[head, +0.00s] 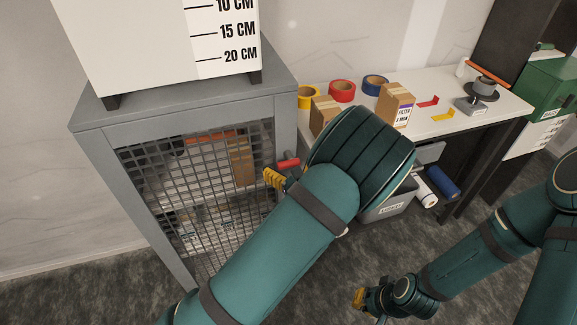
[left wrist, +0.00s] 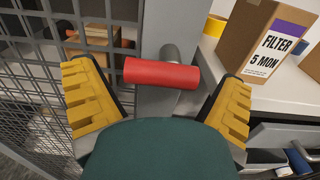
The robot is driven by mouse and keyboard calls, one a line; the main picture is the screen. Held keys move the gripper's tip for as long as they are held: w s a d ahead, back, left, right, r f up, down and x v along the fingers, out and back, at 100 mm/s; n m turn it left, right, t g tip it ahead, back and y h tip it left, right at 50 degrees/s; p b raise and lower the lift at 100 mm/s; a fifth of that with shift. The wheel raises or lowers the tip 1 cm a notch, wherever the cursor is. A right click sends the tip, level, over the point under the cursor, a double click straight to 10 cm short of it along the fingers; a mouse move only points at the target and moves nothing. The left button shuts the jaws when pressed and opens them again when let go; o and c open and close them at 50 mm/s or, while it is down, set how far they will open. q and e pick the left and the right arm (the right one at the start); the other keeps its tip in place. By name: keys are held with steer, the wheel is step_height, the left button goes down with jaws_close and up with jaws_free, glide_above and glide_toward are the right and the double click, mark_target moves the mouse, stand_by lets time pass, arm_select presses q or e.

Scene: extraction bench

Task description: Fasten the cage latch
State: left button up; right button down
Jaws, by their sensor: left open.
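The grey cage (head: 106,132) has a mesh door (head: 165,172) on its front. The latch handle (head: 288,163) is a red cylinder on a grey stem at the right front post. In the left wrist view the red handle (left wrist: 160,71) lies roughly level, between the fingers. My left gripper (head: 274,179) is open at the latch, one yellow finger on each side of the handle, with nothing held. Contact with the handle cannot be told. My right gripper (head: 362,301) is low at the bottom, away from the cage; its fingers are too small to read.
A white bench (head: 440,118) stands right of the cage, with tape rolls (head: 342,91), cardboard boxes (head: 395,104) and a grey device. A grey bin (head: 385,207) and a blue roll (head: 443,182) are below it. A white scale-marked box (head: 165,45) stands on the cage.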

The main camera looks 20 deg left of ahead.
arm_select(q)
steer(key=c, duration=1.2)
arm_select(e)
steer(key=shift+r, duration=0.15)
arm_select(q)
steer(key=shift+r+m+p, duration=0.2)
steer(key=shift+m+p, duration=0.6)
steer(key=shift+p, duration=0.2)
steer(key=m+p, duration=0.7)
steer(key=shift+a+r+m+p, duration=0.1)
steer(key=shift+r+m+p, duration=0.2)
steer(key=shift+r+m, duration=0.1)
steer(key=m+p, duration=0.3)
steer(key=m, duration=0.1)
steer(key=shift+r+m, duration=0.15)
steer(key=shift+m, duration=0.15)
steer(key=shift+w+m+p, duration=0.1)
steer(key=shift+m+p, duration=0.75)
steer(key=shift+m, duration=1.05)
arm_select(e)
step_height(320, 180, up, 15)
steer(key=w, duration=0.2)
steer(key=shift+d+t, duration=0.3)
steer(key=shift+d, duration=0.1)
